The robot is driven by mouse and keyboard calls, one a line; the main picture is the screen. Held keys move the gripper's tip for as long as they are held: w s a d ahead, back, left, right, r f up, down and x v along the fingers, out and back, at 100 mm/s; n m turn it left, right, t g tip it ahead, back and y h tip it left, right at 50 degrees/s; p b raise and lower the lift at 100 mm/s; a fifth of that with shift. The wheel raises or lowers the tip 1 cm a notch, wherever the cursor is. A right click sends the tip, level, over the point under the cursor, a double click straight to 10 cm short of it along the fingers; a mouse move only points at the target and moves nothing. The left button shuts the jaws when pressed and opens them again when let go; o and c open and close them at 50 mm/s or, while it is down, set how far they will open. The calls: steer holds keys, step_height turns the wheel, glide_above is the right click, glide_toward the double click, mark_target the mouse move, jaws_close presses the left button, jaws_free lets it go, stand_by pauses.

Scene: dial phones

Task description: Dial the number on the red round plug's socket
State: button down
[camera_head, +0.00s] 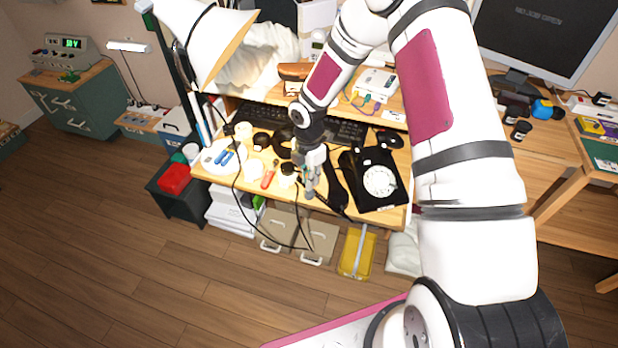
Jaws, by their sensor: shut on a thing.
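A black phone with a white round dial (380,181) sits at the right front of the desk. Its black handset (335,183) appears to lie off the phone, along its left side. My gripper (310,192) is low at the front edge of the desk, just left of the handset. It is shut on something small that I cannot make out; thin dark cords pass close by. A white box (376,81) on the raised shelf has coloured cables (366,101) at its front. I cannot make out a red round plug or any number at this size.
The desk (228,183) is crowded left of my gripper with a white lamp base (218,157), a red-handled tool (268,179) and small pots. A keyboard (262,119) lies behind. Dark cords hang over the front edge. A yellow tray (357,253) stands below; the floor in front is clear.

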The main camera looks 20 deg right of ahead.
steer(key=shift+f+b, duration=0.7)
steer(key=shift+f, duration=0.55)
stand_by(0.5)
steer(key=c, duration=1.5)
jaws_free()
steer(key=shift+c, duration=0.2)
step_height(320, 180, up, 12)
steer(key=shift+r, duration=0.1)
